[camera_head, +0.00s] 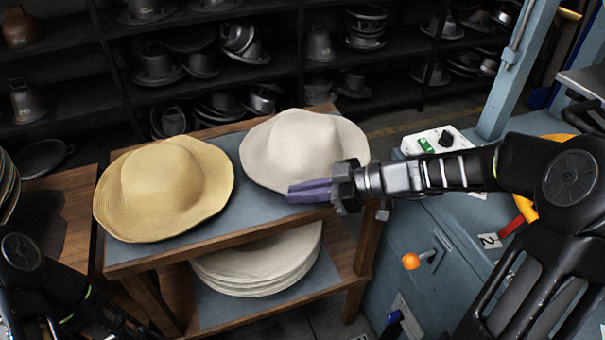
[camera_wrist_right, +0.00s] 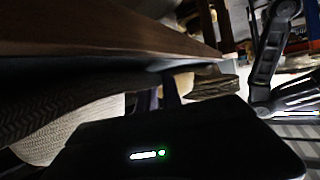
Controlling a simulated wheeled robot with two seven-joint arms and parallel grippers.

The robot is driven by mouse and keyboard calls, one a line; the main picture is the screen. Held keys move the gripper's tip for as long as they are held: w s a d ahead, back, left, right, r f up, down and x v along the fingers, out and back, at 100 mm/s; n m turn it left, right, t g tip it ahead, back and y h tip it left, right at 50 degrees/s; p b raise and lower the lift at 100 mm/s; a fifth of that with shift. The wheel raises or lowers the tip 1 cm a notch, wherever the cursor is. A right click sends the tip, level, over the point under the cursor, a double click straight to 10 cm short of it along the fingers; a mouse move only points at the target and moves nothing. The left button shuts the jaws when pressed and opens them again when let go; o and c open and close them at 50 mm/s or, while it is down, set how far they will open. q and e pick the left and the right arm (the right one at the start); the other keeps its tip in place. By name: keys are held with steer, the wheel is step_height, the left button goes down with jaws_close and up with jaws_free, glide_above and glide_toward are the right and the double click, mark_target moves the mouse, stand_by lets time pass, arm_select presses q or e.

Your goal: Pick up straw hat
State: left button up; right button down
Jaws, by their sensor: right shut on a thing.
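A pale white hat (camera_head: 303,145) with a wide wavy brim rests on the right half of the cart's blue-grey top. My right gripper (camera_head: 308,190) has its purple fingers at the near right edge of this hat's brim, shut on it; the fingers hide the exact grip. A yellow straw hat (camera_head: 165,185) lies brim down on the left half of the top, apart from my gripper. In the right wrist view, pale woven material (camera_wrist_right: 75,120) shows at the lower left. Part of my left arm shows at the lower left; its gripper does not.
The wooden cart (camera_head: 215,245) has a lower shelf with a stack of pale hats (camera_head: 262,268). Dark shelves (camera_head: 70,100) with metal hat forms stand behind. A blue machine (camera_head: 430,255) with an orange-knobbed lever (camera_head: 411,261) stands close on the right.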

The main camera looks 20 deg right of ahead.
steer(key=shift+r, duration=0.15)
steer(key=shift+r, duration=1.55)
steer(key=s+d+b, duration=0.1)
steer(key=s+b, duration=0.1)
steer(key=s, duration=1.6)
steer(key=shift+s, duration=0.1)
